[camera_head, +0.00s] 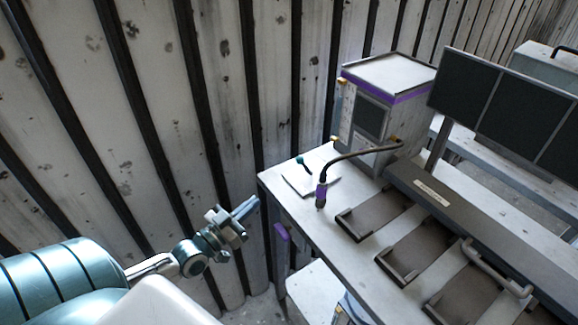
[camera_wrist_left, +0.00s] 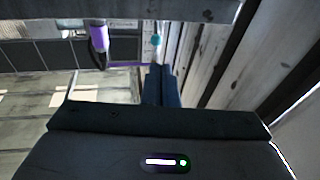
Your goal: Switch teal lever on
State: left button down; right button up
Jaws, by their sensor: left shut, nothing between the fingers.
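The teal lever (camera_head: 302,162) stands on a pale plate (camera_head: 312,181) at the near left corner of the desk, beside the wall. In the left wrist view its round teal tip (camera_wrist_left: 155,40) shows just beyond my fingers. My left gripper (camera_head: 246,207) is shut and empty, left of the desk's corner and apart from the lever. Its two blue-grey fingers also show in the left wrist view (camera_wrist_left: 162,85), side by side. My right gripper is not in view.
A purple-banded microphone (camera_head: 321,190) on a bent neck stands right of the lever. A grey box with a purple band (camera_head: 392,85) is behind. The desk (camera_head: 345,255) carries dark trays and a screen panel (camera_head: 500,100). A ribbed wall (camera_head: 150,110) runs along the left.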

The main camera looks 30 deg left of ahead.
aim_at(297, 162)
pick_arm(q)
jog(key=shift+d+r, duration=0.2)
jog(key=shift+r, duration=0.5)
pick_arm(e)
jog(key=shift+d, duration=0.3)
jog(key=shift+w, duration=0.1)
